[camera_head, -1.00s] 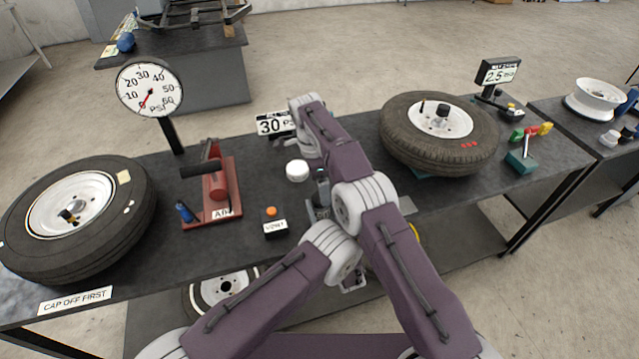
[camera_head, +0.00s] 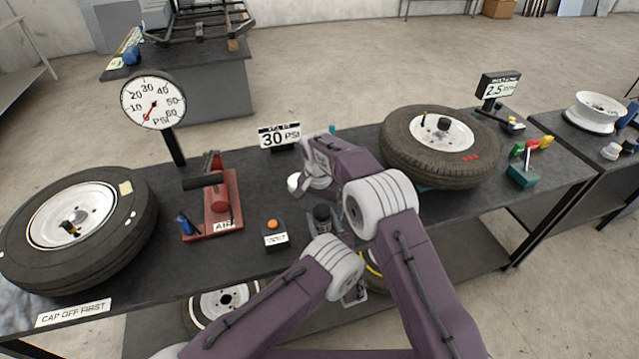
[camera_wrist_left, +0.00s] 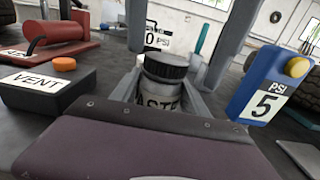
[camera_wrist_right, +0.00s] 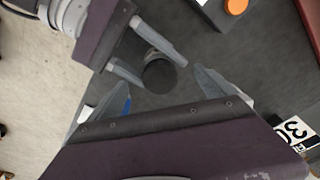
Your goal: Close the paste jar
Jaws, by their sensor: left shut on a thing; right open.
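The paste jar (camera_wrist_left: 158,100) stands upright between the fingers of my left gripper (camera_wrist_left: 160,92), which is shut on its body. A black ribbed lid (camera_wrist_left: 166,67) sits on top of it; how tight it is I cannot tell. In the head view the dark jar top (camera_head: 322,213) shows just left of my right arm. In the right wrist view my right gripper (camera_wrist_right: 150,92) is open above the jar, its fingers apart on either side of the round black lid (camera_wrist_right: 160,77). My left gripper's fingers reach the jar from the upper left there.
The vent box (camera_head: 274,233) with an orange button stands left of the jar. The 30 PSI sign (camera_head: 279,136) is behind.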

